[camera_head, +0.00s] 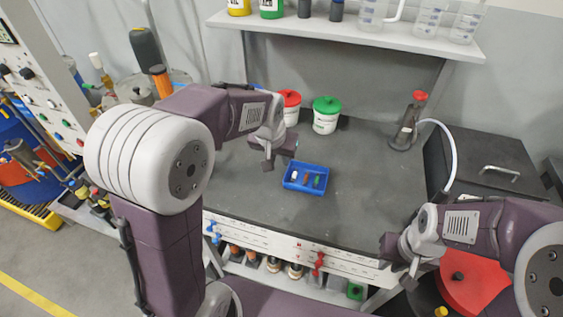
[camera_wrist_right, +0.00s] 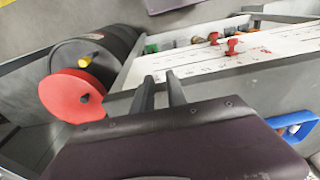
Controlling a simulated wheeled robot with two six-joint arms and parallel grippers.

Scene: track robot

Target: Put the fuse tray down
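The fuse tray (camera_head: 290,185) is a small blue open box on the grey bench top, with several small coloured fuses inside. It appears to rest flat on the bench. My left gripper (camera_head: 276,160) is just left of and behind the tray, pointing down, with a visible gap to it. Its fingers overlap in this view, so their spacing is unclear. My right gripper (camera_head: 402,274) is at the bench's front right, away from the tray. In the right wrist view, its two fingers (camera_wrist_right: 160,88) stand apart with nothing between them.
Red-lidded (camera_head: 290,107) and green-lidded (camera_head: 326,116) tubs stand behind the tray. A red-capped flask (camera_head: 405,130) with a hose and a black case (camera_head: 490,165) stand at the right. A red-lidded drum (camera_wrist_right: 72,95) is near my right gripper. The bench right of the tray is clear.

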